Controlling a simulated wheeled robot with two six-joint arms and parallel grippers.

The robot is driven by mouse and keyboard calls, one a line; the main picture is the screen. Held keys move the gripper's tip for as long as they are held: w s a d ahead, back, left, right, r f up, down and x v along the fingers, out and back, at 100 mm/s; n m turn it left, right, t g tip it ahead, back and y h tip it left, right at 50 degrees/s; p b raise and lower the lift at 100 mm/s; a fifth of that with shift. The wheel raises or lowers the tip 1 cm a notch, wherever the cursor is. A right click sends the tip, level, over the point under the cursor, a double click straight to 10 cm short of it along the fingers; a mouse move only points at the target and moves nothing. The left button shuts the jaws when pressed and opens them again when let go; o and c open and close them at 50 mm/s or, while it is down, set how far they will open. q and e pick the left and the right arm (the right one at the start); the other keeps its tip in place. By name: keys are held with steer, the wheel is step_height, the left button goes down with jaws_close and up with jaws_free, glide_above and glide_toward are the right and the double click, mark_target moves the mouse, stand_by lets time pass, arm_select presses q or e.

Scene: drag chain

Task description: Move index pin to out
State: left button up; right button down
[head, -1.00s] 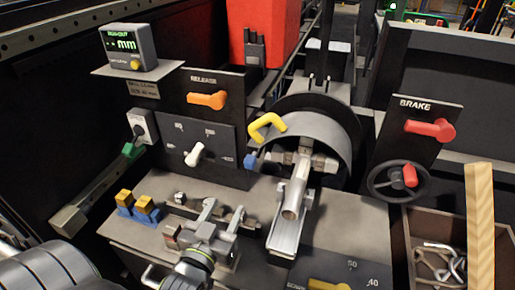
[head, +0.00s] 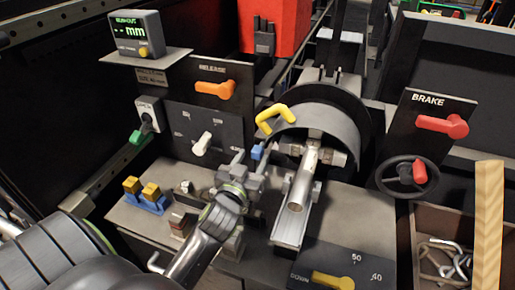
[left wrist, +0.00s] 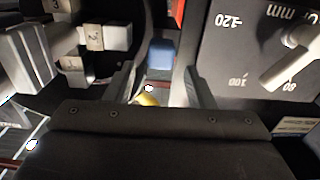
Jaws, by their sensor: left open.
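A small blue knob (head: 256,152), which looks like the index pin's handle, sits at the left side of the grey chuck drum (head: 318,133). It also shows in the left wrist view as a blue block (left wrist: 160,58), just beyond and between my fingers. My left gripper (head: 250,167) is open in front of the knob, its fingers pointing at it. In the left wrist view the open left fingers (left wrist: 160,88) stand apart with the knob centred in the gap; I see no contact. The pin's shaft is hidden. My right gripper is not in view.
A yellow hooked handle (head: 276,118) is close above the knob. A panel with a white lever (head: 202,143) stands to the left, under an orange release lever (head: 214,90). A metal tube (head: 304,185) juts from the chuck. Yellow-and-blue blocks (head: 145,195) sit at left.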

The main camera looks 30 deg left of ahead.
mark_target(255, 153)
arm_select(q)
steer(key=x, duration=0.4)
steer(key=shift+w+a, duration=0.1)
steer(key=shift+w, duration=0.3)
